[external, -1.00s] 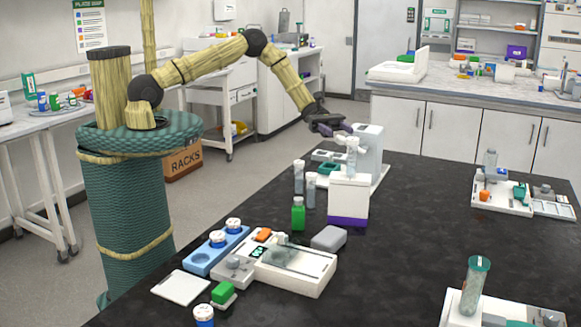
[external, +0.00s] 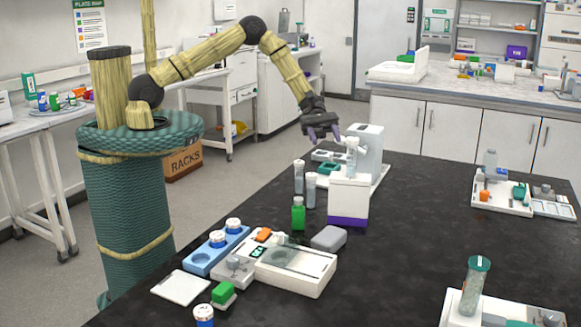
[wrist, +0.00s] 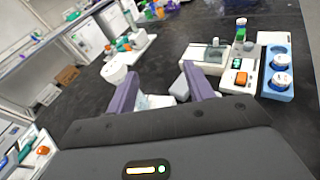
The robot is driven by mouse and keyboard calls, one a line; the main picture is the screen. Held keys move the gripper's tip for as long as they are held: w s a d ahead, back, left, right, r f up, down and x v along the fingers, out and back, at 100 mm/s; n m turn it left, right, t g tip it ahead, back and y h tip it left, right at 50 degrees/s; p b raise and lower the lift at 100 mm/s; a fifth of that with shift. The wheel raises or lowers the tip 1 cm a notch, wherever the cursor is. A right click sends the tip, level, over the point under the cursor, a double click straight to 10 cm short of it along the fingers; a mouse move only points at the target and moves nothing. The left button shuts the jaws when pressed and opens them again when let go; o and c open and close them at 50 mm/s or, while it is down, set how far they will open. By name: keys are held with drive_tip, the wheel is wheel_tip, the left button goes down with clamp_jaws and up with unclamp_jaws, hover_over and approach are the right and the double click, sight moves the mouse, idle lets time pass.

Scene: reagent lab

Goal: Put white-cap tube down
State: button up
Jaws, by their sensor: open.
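A clear tube with a white cap (external: 352,143) stands upright in the top of a white block with a purple base (external: 347,200). Two more pale-capped tubes, one at the back (external: 298,177) and one in front (external: 311,190), stand upright left of the block. My gripper (external: 324,139) is open, just left of the tube in the block and apart from it, fingers pointing down. In the wrist view the purple fingers (wrist: 160,88) are spread, with no tube clearly held between them. The lower part of the tube in the block is hidden.
A tall white device (external: 370,150) stands just behind the block. A green bottle (external: 298,214), a grey box (external: 328,238), a white balance-like device (external: 298,268) and a blue rack (external: 205,262) with white-capped jars are nearer.

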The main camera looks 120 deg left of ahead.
drive_tip(key=s+d+m+g+y, duration=0.5)
drive_tip(key=s+d+m+g, duration=0.2)
drive_tip(key=s+d+m, duration=0.4)
drive_tip(key=s+d+r+m+y, duration=0.2)
drive_tip(key=s+r+m+y, duration=0.1)
drive_tip(key=s+m, duration=0.3)
drive_tip(key=s+d+r+m+y, duration=0.3)
drive_tip(key=s+m+y, duration=0.2)
drive_tip(key=s+m, duration=0.1)
drive_tip(key=shift+s+r+m+t, duration=0.3)
drive_tip(key=shift+s+m+t, duration=0.1)
drive_tip(key=shift+s, duration=0.5)
